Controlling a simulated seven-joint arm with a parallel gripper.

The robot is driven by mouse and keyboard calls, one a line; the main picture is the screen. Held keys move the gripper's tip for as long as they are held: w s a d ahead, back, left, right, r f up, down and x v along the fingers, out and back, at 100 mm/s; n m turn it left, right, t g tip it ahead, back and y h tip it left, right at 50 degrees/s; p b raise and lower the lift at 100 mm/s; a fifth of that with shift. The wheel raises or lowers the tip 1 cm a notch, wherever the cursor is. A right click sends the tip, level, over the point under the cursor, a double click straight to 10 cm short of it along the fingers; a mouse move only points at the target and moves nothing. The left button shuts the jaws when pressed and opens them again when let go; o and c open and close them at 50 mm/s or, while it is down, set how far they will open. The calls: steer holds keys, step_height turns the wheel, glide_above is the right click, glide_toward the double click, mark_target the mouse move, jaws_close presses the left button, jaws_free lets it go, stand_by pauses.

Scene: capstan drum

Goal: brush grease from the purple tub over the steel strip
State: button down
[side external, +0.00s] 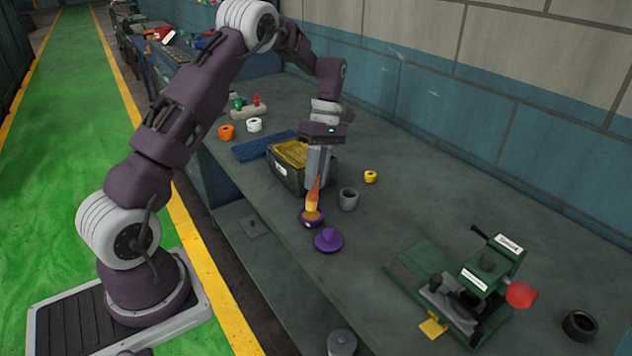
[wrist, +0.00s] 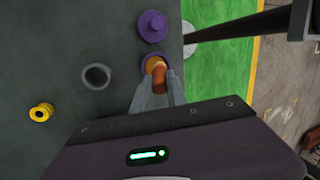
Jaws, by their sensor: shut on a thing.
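My gripper (side external: 317,180) is shut on an orange-handled brush (side external: 313,193) and holds it upright, pointing down. The brush's lower end is at the mouth of the purple tub (side external: 304,222), which holds orange-brown grease. I cannot tell how deep the bristles reach. In the wrist view the brush (wrist: 157,75) sits between the fingertips (wrist: 155,85) over the tub. The purple lid (side external: 328,240) with a knob lies on the bench beside the tub; it also shows in the wrist view (wrist: 152,26). I cannot make out the steel strip for certain; the green fixture (side external: 460,290) has grey metal parts.
A grey cup (side external: 348,199) and a yellow ring (side external: 370,176) stand right of the tub. A dark bin (side external: 287,175) with yellow contents is behind my gripper. A red knob (side external: 520,295) sticks out from the fixture. A black ring (side external: 579,326) lies far right. The bench between lid and fixture is clear.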

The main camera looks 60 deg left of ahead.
steer(key=shift+r, duration=2.7)
